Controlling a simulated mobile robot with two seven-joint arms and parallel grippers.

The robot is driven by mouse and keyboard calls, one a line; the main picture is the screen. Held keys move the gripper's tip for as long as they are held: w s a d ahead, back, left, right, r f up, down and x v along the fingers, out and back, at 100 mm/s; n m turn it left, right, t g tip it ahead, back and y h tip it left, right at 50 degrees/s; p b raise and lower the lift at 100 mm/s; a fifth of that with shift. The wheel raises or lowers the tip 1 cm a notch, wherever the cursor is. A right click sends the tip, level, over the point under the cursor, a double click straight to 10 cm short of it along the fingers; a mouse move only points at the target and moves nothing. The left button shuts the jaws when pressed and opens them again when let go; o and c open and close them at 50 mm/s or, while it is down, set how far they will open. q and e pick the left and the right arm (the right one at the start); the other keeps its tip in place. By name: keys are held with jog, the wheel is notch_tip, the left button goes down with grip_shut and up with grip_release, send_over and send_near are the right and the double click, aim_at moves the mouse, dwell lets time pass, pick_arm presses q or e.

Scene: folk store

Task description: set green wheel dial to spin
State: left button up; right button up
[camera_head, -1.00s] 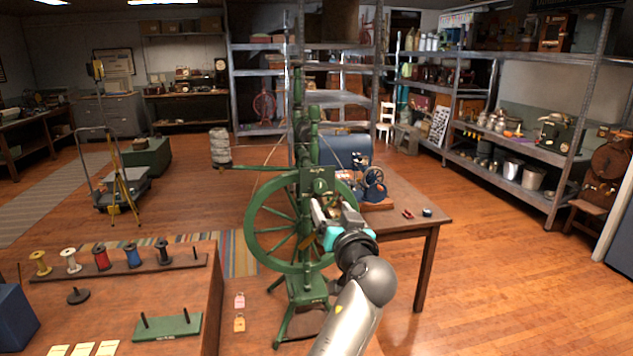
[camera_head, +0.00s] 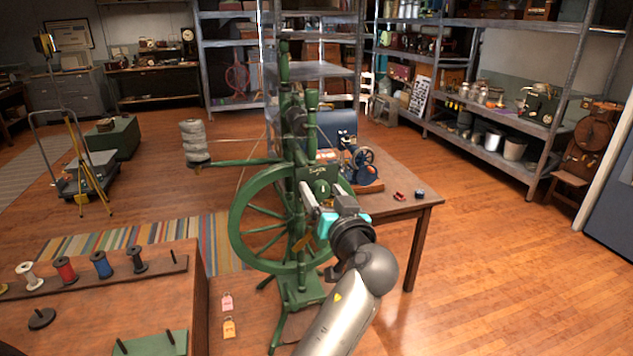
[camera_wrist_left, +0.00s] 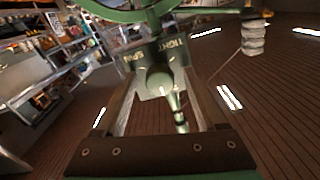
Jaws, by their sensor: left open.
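The green spinning wheel (camera_head: 237,231) stands upright in the middle of the head view. In the left wrist view the dial (camera_wrist_left: 160,79) shows on the plate, with the words SPIN and TIGHT on either side. My left gripper (camera_head: 328,208) is open just in front of and below the dial. In the wrist view its fingers (camera_wrist_left: 163,103) frame the dial from both sides and appear apart from it. My right gripper is not in view.
A wooden table (camera_head: 412,212) with a small blue machine (camera_head: 362,170) stands just behind and right of the wheel. A bench (camera_head: 190,290) with thread spools is at the front left. Metal shelves (camera_head: 470,110) line the right wall. Floor at the right is clear.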

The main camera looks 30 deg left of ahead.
pick_arm(q)
jog(key=shift+w+a, duration=0.15)
grip_shut()
dwell(0.7)
